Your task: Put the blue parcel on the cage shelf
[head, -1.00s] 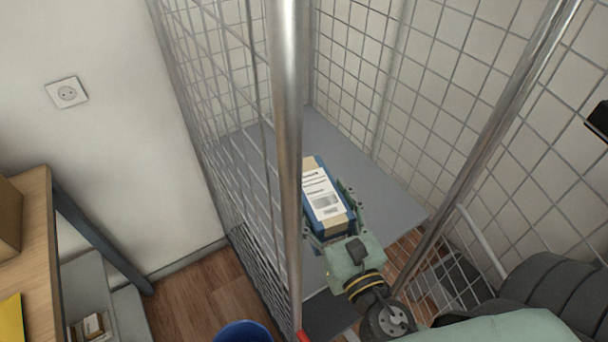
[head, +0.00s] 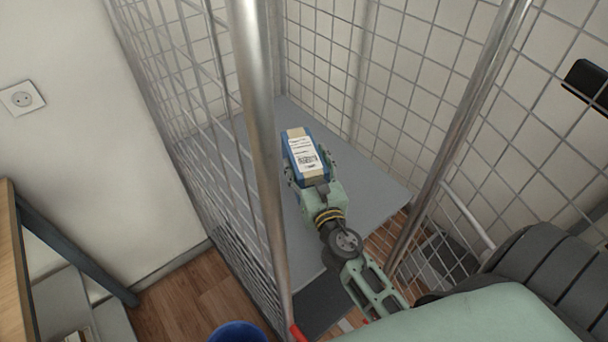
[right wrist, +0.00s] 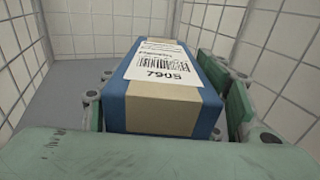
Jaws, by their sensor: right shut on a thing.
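The blue parcel (head: 303,152) has a tan tape band and a white label. It is between the fingers of my right gripper (head: 308,165), which is shut on it. In the head view both are inside the cage, over the grey cage shelf (head: 365,188). In the right wrist view the parcel (right wrist: 165,92) fills the middle, label up, with green finger pads (right wrist: 238,100) at its right side. The shelf (right wrist: 75,100) shows behind and to the left. I cannot tell whether the parcel's underside touches the shelf. My left gripper is not in view.
A metal cage post (head: 262,150) stands left of my right arm and another post (head: 460,130) stands right of it. Mesh walls enclose the shelf. A blue bin (head: 240,332) and a wooden table (head: 10,260) are outside the cage. The shelf around the parcel is clear.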

